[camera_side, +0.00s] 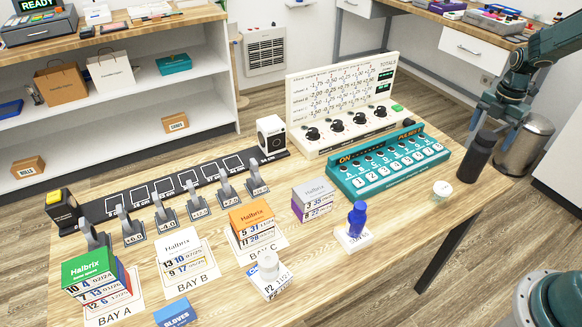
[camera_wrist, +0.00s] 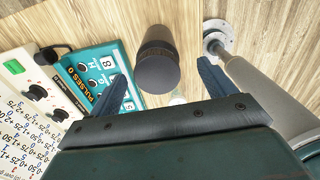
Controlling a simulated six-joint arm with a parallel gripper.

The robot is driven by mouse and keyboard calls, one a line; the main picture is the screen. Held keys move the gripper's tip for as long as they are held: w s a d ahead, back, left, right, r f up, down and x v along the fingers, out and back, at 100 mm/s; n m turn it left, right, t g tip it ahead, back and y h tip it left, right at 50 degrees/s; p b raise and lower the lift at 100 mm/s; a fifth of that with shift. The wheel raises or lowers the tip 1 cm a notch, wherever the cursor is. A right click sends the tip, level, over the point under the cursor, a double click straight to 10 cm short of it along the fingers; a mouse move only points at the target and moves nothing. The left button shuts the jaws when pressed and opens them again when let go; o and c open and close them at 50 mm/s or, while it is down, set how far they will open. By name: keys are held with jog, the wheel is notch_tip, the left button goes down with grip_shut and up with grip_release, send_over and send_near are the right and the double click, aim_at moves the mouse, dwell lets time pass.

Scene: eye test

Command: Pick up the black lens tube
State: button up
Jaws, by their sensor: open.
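The black lens tube (camera_side: 481,158) stands upright near the right edge of the wooden table in the side view. In the wrist view the black lens tube (camera_wrist: 157,65) shows end-on, its dark round top facing the camera. My gripper (camera_side: 490,115) is above the tube in the side view, apart from it. In the wrist view my gripper (camera_wrist: 164,72) is open, with one finger on each side of the tube in the picture. Nothing is between the fingers that I can see them touching.
A teal button panel (camera_side: 388,162) lies left of the tube, with a white knob console (camera_side: 340,100) behind it. A small white round piece (camera_side: 442,188) lies in front. A metal bin (camera_side: 530,140) stands beyond the table.

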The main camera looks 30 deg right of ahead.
aim_at(482, 146)
jog(key=shift+w+f, duration=0.15)
jog(key=shift+f, duration=2.4)
jog(key=c, duration=1.4)
jog(key=shift+r, duration=0.1)
notch_tip(482, 146, up, 20)
jog(key=shift+f, duration=0.1)
